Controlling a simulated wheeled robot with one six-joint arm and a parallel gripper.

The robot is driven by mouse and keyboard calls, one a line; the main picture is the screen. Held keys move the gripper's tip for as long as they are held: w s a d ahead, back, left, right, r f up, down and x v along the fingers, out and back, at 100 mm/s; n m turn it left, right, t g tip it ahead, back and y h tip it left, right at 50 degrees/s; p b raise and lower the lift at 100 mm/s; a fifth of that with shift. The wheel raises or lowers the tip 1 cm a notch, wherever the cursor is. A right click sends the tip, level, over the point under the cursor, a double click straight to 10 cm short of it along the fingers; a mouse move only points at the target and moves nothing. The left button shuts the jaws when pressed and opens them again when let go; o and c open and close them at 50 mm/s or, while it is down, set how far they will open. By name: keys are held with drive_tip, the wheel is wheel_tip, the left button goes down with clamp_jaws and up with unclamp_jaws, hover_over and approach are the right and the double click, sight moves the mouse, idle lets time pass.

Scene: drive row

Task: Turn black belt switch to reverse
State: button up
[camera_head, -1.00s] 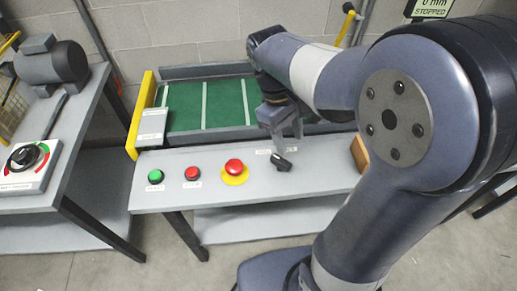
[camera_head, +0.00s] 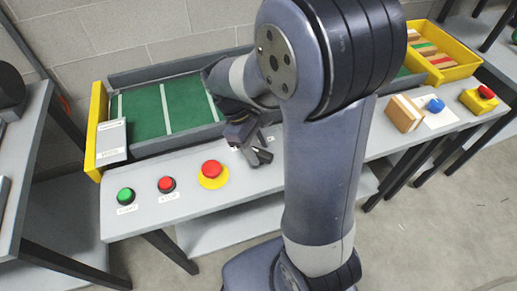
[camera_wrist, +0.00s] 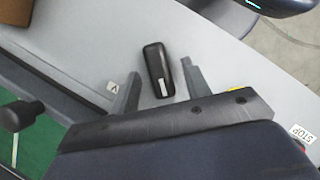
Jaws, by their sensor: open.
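The black belt switch (camera_wrist: 154,62) is a dark knob with a white mark at its lower end in the wrist view. It sits on the grey front panel (camera_wrist: 225,60). My gripper (camera_wrist: 160,71) is open, with one finger on each side of the knob and visible gaps between them. In the head view my gripper (camera_head: 249,148) is low over the panel, right of the red mushroom button; the switch is partly hidden there and hard to separate from the fingers.
Left of my gripper are a green button (camera_head: 125,195), a red button (camera_head: 166,184) and a red mushroom button (camera_head: 212,168) on yellow. The green belt (camera_head: 148,114) lies behind. A wooden block (camera_head: 404,113), blue knob (camera_head: 436,104) and yellow crate (camera_head: 466,70) are to the right.

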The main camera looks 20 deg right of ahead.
drive_tip(key=shift+s+d+f, duration=0.1)
drive_tip(key=shift+f, duration=0.2)
drive_tip(key=shift+c, duration=0.4)
drive_tip(key=c, duration=0.9)
